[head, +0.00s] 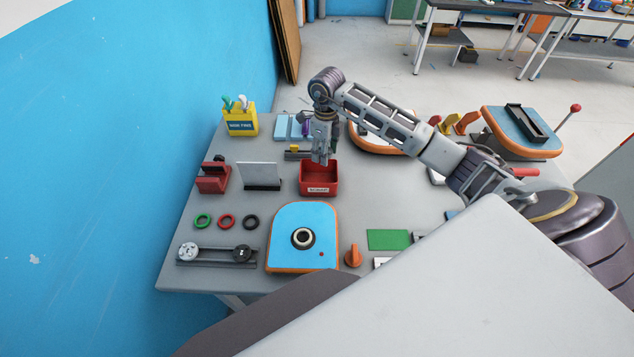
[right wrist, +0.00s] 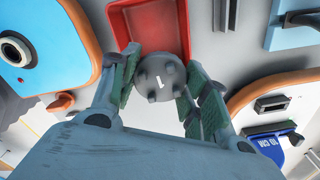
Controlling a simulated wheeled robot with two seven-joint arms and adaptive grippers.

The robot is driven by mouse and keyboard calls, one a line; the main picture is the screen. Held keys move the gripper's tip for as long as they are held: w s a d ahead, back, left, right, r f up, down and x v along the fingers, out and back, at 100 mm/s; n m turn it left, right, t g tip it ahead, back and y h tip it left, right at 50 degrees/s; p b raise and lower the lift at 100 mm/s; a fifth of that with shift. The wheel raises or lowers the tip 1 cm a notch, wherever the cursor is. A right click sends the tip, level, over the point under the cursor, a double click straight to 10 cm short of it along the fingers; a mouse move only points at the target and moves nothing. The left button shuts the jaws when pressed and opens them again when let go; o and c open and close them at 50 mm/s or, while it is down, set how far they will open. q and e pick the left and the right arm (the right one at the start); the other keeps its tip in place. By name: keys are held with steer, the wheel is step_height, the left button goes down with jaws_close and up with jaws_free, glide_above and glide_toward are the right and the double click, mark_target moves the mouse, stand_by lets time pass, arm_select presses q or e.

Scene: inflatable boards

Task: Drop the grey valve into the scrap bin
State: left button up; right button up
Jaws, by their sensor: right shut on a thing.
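My right gripper (head: 321,158) reaches in from the right and hangs over the red scrap bin (head: 318,190). The valve is too hidden by the fingers to make out in the head view. My left gripper is not in view.
A blue board (head: 285,222) with a black-ringed valve seat lies in front of the bin. A white panel (head: 260,175) stands left of it. A dark rail (head: 215,257) holds a light and a black round part. Green, red and black rings lie above the rail.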

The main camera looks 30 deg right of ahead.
steer(key=shift+f+b, duration=0.3)
steer(key=shift+f, duration=0.5)
steer(key=o, duration=1.1)
steer(key=shift+c, duration=0.2)
step_height(320, 180, up, 12)
steer(key=shift+f, duration=0.1)
stand_by(0.8)
